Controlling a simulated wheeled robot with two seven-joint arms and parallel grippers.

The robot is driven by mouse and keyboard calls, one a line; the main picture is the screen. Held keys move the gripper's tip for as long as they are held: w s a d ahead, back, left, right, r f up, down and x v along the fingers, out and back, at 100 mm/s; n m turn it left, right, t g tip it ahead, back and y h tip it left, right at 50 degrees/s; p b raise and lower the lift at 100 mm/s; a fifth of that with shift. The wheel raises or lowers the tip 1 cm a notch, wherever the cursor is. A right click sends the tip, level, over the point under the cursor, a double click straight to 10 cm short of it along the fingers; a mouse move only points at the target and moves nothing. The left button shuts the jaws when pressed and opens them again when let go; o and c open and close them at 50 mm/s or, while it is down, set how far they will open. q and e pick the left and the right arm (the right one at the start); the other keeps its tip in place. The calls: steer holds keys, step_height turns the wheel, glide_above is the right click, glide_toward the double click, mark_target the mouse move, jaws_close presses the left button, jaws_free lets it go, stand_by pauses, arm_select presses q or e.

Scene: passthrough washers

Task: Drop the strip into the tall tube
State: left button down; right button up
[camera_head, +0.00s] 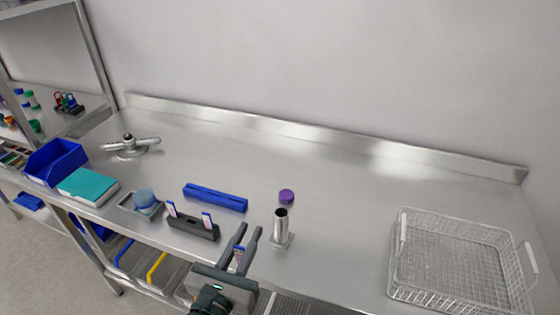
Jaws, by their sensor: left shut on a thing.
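My left gripper (244,238) is at the front edge of the bench, low in the head view. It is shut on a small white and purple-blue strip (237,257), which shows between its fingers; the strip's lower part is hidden. The tall tube (281,226) is a metal cylinder with an open dark top, upright on a square base. It stands just right of the gripper, apart from it. A dark rack (193,228) left of the gripper holds two similar strips upright. My right gripper is out of view.
A purple cap (286,196) lies behind the tube. A long blue block (215,197) lies behind the rack. A wire basket (407,271) stands at the right. A teal box (88,187) and blue bin (56,161) are at the left. The bench between tube and basket is clear.

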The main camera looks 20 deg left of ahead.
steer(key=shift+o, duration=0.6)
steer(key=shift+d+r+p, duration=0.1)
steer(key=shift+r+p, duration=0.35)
arm_select(q)
steer(key=w+d+r+n+y+p, duration=0.1)
steer(key=w+r+n+y+p, duration=0.1)
steer(key=w+r+p, duration=0.3)
steer(key=w+d+r+n+g+y+p, duration=0.1)
steer(key=w+r+n+y+p, duration=0.1)
steer(key=w+r+y+p, duration=0.2)
steer(key=w+y+p, duration=0.1)
steer(key=w+p, duration=0.2)
steer(key=w, duration=0.3)
steer(key=shift+d+r+n, duration=0.25)
steer(key=shift+r+n, duration=0.05)
steer(key=shift+r, duration=0.05)
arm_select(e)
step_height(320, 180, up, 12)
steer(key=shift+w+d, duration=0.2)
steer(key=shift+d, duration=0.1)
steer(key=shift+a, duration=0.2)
arm_select(q)
steer(key=shift+f, duration=0.2)
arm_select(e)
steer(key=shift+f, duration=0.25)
